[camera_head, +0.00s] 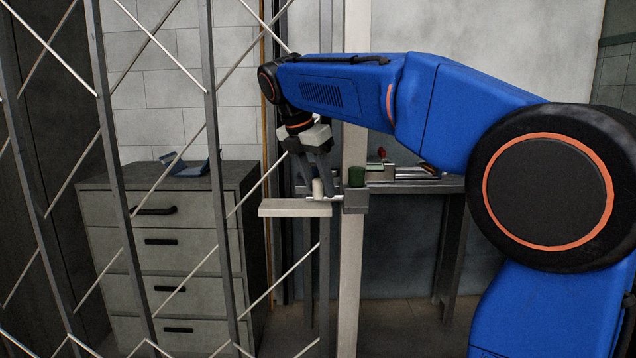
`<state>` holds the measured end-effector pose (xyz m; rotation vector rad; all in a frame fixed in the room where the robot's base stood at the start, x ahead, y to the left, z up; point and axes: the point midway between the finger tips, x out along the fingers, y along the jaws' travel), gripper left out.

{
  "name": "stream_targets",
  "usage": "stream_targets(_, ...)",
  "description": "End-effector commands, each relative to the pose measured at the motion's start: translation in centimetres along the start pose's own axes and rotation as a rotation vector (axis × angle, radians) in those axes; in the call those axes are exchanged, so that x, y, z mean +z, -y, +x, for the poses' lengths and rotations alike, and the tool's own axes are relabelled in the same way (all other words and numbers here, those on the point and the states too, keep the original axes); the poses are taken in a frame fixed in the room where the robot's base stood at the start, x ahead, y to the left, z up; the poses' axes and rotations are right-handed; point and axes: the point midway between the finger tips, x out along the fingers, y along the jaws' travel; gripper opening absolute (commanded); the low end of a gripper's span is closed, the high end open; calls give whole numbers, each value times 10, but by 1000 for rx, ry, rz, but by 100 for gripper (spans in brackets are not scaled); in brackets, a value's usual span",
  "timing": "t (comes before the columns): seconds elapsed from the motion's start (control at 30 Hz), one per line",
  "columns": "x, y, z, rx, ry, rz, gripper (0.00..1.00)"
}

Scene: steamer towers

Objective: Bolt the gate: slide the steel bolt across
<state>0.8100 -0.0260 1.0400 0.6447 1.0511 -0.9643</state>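The sliding lattice gate (212,130) stands at the left, with grey uprights and thin crossed bars. A pale plate (290,208) sticks out near its edge, beside the pale post (350,270). The steel bolt (325,199) lies level along this plate, with a short pale upright knob (318,187). A grey block (356,201) sits on the post just right of the bolt; I cannot tell whether the bolt's end is inside it. My gripper (319,184) points down with its fingers on either side of the knob. The fingers look apart, with no clear contact.
A grey drawer cabinet (170,235) with a blue object (188,166) on top stands behind the gate. A table (430,185) with small items stands behind the post. A dark green cup-like object (357,176) appears just above the block. My blue arm covers the right side.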

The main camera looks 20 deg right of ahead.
Motion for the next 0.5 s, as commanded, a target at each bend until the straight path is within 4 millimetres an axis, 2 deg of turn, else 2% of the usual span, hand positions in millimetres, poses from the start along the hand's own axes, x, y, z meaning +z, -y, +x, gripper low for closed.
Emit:
stream_targets(0.23,0,0,-12,1,0,-1,40)
stream_targets(0.5,0,-1,-61,3,0,-1,40)
